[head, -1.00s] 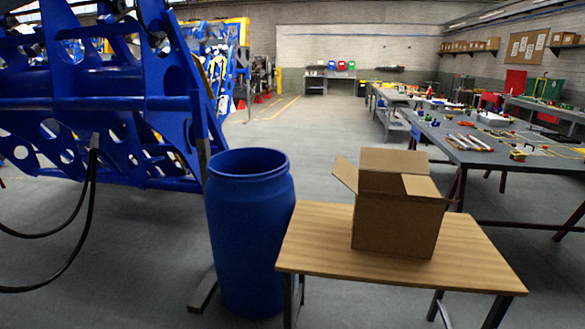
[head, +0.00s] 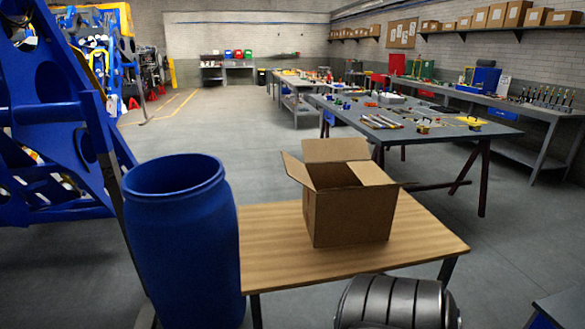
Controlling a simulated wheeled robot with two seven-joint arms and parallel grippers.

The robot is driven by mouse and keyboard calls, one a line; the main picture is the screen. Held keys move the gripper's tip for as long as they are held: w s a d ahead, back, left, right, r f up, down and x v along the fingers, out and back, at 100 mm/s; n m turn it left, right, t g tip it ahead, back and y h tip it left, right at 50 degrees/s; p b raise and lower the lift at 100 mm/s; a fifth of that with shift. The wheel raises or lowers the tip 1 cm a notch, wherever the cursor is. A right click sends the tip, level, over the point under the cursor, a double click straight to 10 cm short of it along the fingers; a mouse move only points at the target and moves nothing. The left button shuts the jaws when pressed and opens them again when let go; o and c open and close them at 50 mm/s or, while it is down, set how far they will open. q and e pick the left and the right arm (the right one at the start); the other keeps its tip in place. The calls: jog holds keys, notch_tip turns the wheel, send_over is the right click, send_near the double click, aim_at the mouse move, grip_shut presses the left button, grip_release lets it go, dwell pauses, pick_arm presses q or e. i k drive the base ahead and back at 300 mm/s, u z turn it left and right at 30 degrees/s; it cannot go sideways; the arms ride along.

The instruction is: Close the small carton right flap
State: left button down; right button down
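The small carton (head: 348,216) is a brown cardboard box standing upright on a wooden-topped table, its top at least partly open. Its back flap (head: 335,150) stands up. Its left flap (head: 298,171) sticks up and out to the left. At the right side of the opening is a light tan panel (head: 372,172); I cannot tell whether it is the right flap folded in or the lit inner wall. A thin edge sticks out at the right rim. Neither gripper is in view. A dark ribbed part of my arm shows at the bottom right.
The small table (head: 275,252) has bare top left and right of the carton. A blue barrel (head: 185,240) stands close to its left side. A grey workbench (head: 350,118) with tools stands behind. Blue machinery (head: 60,130) is at the left. Open floor lies behind the barrel.

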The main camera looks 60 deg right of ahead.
aim_at(294, 168)
jog(key=z, duration=0.5)
jog(key=i, duration=0.45)
jog(key=z, duration=0.55)
